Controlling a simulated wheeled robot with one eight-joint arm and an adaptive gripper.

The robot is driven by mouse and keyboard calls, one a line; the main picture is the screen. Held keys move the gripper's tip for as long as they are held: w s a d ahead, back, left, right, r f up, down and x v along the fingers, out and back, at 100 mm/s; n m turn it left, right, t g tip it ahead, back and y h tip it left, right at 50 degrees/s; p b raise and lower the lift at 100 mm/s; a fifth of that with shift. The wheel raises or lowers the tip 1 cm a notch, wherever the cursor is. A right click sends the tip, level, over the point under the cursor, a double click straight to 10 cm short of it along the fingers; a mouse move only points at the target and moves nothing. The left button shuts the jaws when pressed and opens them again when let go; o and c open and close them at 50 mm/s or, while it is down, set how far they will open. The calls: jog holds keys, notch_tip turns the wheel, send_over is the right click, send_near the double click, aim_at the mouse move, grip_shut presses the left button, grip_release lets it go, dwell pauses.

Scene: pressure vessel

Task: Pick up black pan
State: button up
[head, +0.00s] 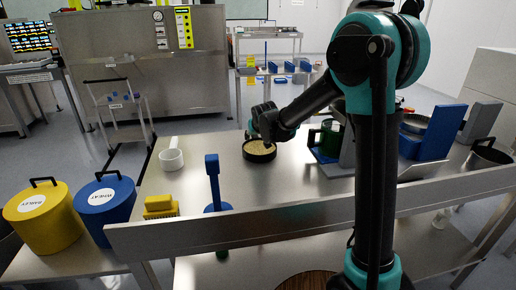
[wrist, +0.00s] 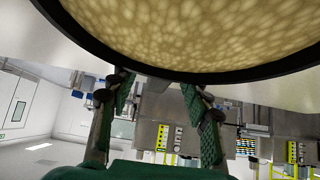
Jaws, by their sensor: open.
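The black pan (head: 260,156) is a low round dish with a dark rim and pale, grainy contents. It rests on the steel table (head: 215,140) near its back edge in the head view. In the wrist view the pan's rim (wrist: 150,70) and contents fill the top of the picture, very close. My gripper (head: 266,119) is at the pan's back edge in the head view. In the wrist view my gripper (wrist: 157,84) has its two fingers well apart, their tips near the rim. Nothing is held, and I cannot tell whether the fingertips touch the pan.
A yellow brush (head: 160,206) and an upright blue tool (head: 213,185) are nearer the front. A green mug (head: 329,138) and blue holders (head: 437,132) stand to the right. Table room is clear in front of the pan.

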jog(key=shift+c, duration=0.6)
grip_shut()
